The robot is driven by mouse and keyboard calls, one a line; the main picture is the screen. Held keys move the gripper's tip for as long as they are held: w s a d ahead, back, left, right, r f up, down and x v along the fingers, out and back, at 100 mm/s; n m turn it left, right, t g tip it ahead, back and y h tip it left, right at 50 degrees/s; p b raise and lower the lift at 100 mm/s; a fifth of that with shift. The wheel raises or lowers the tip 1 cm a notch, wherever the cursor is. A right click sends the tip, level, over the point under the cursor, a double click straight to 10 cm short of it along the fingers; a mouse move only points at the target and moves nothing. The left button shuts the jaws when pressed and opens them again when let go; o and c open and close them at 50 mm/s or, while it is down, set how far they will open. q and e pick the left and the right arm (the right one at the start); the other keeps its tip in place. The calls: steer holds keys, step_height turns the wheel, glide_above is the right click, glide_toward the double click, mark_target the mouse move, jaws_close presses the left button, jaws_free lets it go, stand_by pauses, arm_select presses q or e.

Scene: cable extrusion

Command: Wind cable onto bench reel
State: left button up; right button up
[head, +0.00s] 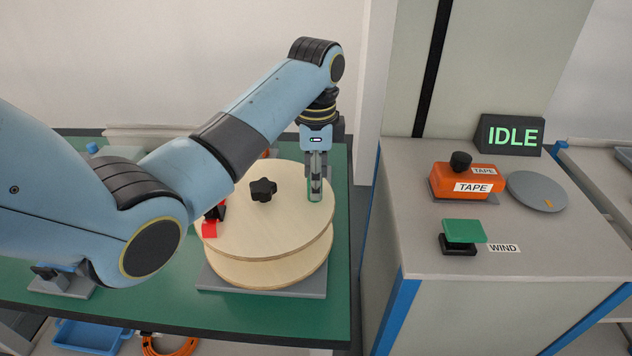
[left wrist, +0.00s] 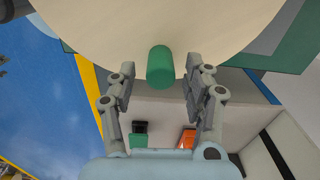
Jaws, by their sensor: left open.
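The bench reel (head: 285,235) has two pale wooden discs on a grey base plate. A black star knob (head: 263,189) sits at the centre of its top disc. A green crank handle (head: 315,194) stands near the disc's right edge, and it also shows in the left wrist view (left wrist: 160,66). My left gripper (head: 316,178) points down over this handle, open, with one finger on each side and gaps showing in the left wrist view. A red block (head: 209,229) with a black part sits at the reel's left edge. No cable shows on the reel. My right gripper is out of view.
A grey cabinet to the right carries an orange tape unit (head: 468,182), a green WIND button (head: 464,231), a grey disc (head: 537,191) and a display (head: 510,134) reading IDLE. Below the green bench (head: 180,305) are a blue bin (head: 90,338) and an orange cable coil (head: 165,345).

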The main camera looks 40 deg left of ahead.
arm_select(q)
steer(key=shift+f, duration=0.65)
jaws_close()
